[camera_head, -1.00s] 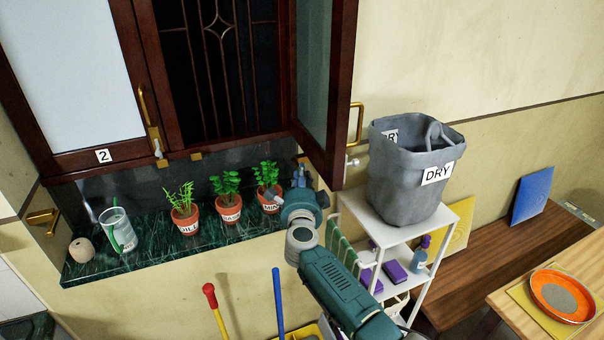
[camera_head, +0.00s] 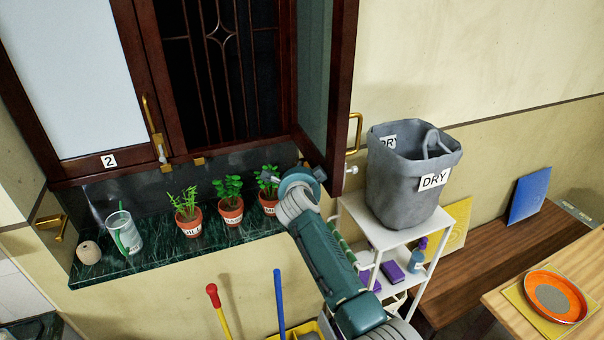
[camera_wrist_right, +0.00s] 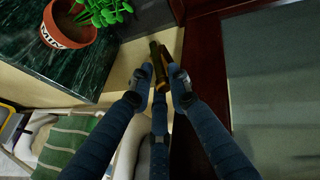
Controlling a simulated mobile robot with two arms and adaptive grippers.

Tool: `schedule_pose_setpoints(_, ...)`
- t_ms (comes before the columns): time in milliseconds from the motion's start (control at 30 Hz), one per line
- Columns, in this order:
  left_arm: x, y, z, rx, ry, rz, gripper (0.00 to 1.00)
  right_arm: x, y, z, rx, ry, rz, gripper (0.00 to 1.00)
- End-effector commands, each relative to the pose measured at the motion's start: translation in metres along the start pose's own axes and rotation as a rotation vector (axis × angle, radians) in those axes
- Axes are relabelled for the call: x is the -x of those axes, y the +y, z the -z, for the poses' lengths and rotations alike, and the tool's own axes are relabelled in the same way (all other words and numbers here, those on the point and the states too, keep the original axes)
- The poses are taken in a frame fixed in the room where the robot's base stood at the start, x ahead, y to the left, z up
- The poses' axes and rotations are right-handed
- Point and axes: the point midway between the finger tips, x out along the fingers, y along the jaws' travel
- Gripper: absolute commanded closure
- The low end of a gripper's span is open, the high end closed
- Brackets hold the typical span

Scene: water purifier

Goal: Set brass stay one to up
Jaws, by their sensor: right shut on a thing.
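In the right wrist view, the fingers of my right gripper (camera_wrist_right: 162,82) are closed around a small dark-gold brass piece (camera_wrist_right: 157,62), which looks like brass stay one. It lies beside the dark red-brown window frame, and the fingers hide part of it. In the head view, my right gripper (camera_head: 318,176) is at the lower part of the open right window leaf (camera_head: 341,110), right of the plants; the brass piece is hidden there. My left gripper is not in view.
Several potted herbs, including a basil pot (camera_head: 231,212), stand on the green marble sill (camera_head: 160,258) close to my right arm. A grey DRY basket (camera_head: 405,190) tops a white shelf (camera_head: 385,235) at right. The left leaf (camera_head: 60,80), labelled 2, is closed.

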Motion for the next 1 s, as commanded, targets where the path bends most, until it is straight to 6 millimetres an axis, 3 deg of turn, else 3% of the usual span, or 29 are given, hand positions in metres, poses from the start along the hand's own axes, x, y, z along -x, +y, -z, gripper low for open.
schedule_pose_setpoints(33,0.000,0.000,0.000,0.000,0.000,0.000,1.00,0.001,-0.012,-0.001,-0.005,-0.005,0.022,1.00)
schedule_pose_setpoints(100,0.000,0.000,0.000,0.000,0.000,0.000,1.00,0.002,-0.012,-0.001,-0.005,-0.005,0.022,1.00)
schedule_pose_setpoints(133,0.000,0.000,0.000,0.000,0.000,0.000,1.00,0.002,-0.012,-0.001,-0.005,-0.005,0.022,0.77)
schedule_pose_setpoints(200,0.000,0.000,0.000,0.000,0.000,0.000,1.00,0.001,-0.011,-0.001,-0.005,-0.005,0.021,0.66)
schedule_pose_setpoints(667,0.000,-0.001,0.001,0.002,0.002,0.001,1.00,0.000,-0.003,0.000,-0.004,-0.001,0.011,0.66)
schedule_pose_setpoints(1000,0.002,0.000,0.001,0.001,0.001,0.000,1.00,-0.002,0.009,0.002,-0.049,0.010,0.128,0.66)
